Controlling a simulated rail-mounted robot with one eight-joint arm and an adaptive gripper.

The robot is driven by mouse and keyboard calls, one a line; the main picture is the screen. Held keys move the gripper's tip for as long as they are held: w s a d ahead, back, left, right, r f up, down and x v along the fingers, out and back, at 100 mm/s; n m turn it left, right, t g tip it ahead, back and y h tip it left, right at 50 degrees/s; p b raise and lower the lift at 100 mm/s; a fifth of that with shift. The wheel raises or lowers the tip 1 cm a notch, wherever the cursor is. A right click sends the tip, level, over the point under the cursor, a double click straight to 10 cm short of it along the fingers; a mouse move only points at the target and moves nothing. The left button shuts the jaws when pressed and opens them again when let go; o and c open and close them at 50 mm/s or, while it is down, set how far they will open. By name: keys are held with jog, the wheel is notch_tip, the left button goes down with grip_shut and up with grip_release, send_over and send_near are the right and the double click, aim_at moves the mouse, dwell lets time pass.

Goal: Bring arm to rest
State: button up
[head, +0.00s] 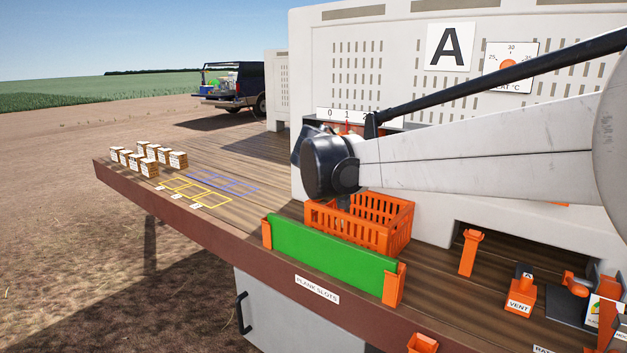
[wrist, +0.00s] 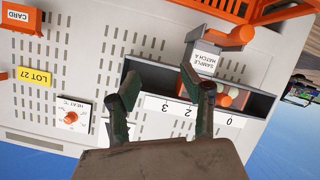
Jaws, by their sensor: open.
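My arm reaches across the head view from the right, and its dark wrist end (head: 330,165) hangs in front of the white panel (head: 310,60), above an orange crate (head: 398,232). My gripper's fingers are hidden in the head view. In the wrist view, which is upside down, my gripper (wrist: 160,88) is open with its two dark fingers apart and nothing between them. The fingers overlap the numbered strip (wrist: 165,106) in the picture.
A green plank (head: 330,250) stands in orange slots at the table's front edge. Several small labelled boxes (head: 150,158) sit at the far left of the wooden table. Taped outlines (head: 200,190) mark bare table.

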jog(key=s+d+f+g+y+b, duration=0.1)
jog(key=s+d+f, duration=0.15)
jog(key=s, duration=0.35)
jog(key=s+d+f+g+y, duration=0.1)
jog(key=s+d+f, duration=0.1)
jog(key=s+d, duration=0.3)
jog(key=s+f+n+y, duration=0.1)
jog(key=s+f+y, duration=0.1)
jog(key=s+f, duration=0.4)
jog(key=s+a+f+n+g+y+b, duration=0.1)
jog(key=s+f, duration=0.5)
jog(key=s, duration=0.7)
jog(key=s+f+n+y+b, duration=0.1)
jog(key=s+f+y, duration=0.2)
jog(key=s+f, duration=0.3)
jog(key=s, duration=0.4)
jog(key=shift+a+y, duration=0.4)
